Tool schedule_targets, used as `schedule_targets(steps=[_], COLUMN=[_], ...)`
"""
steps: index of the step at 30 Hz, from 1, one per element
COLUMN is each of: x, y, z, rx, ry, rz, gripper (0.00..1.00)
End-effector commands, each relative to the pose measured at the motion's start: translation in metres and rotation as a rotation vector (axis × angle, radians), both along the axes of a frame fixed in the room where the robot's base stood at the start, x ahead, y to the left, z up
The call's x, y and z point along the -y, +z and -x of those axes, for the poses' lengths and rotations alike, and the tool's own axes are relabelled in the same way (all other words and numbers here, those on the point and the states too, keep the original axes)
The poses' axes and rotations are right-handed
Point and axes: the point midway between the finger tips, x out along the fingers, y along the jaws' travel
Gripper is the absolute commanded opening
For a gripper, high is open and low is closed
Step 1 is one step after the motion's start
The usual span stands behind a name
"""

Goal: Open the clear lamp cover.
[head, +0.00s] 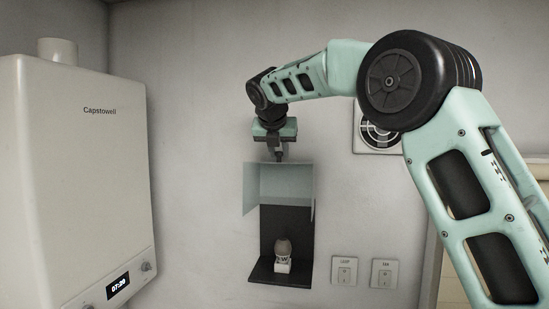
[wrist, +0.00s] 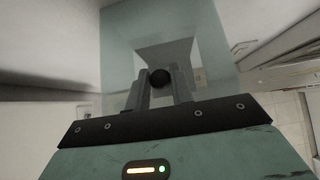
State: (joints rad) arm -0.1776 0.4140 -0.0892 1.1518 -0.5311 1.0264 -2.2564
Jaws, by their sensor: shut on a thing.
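The clear lamp cover (head: 285,182) is a pale, see-through box in the head view. It sits high on the wall lamp, with its lower edge above the bulb (head: 284,247). The bulb stands uncovered in a white socket on the dark lamp base (head: 300,225). My gripper (head: 280,157) is at the cover's top edge. In the wrist view, my gripper's fingers (wrist: 160,88) are closed around a round black knob (wrist: 159,78), with the clear cover (wrist: 215,45) spreading around and beyond them. Finger contact with the knob is partly hidden.
A white water heater (head: 75,170) stands at the left. A vent fan (head: 378,135) is on the wall behind my arm. Lamp (head: 344,270) and fan (head: 384,273) switches are right of the lamp base. Bare wall lies left of the lamp.

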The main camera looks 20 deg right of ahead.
Motion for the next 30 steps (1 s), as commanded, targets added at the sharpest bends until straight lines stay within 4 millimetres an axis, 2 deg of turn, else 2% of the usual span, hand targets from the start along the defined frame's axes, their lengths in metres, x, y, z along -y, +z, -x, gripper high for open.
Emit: schedule_targets(steps=[17,18,20,30], x=[0.0054,0.0054,0.0054,0.0031], y=[0.0019,0.002,0.002,0.0046], z=[0.0004,0.0003,0.0003,0.0019], rx=[-0.029,-0.029,-0.028,-0.026], ry=[-0.003,-0.003,-0.003,-0.001], rz=[-0.016,-0.016,-0.015,-0.016], gripper=[0.0,0.28,0.45,0.45])
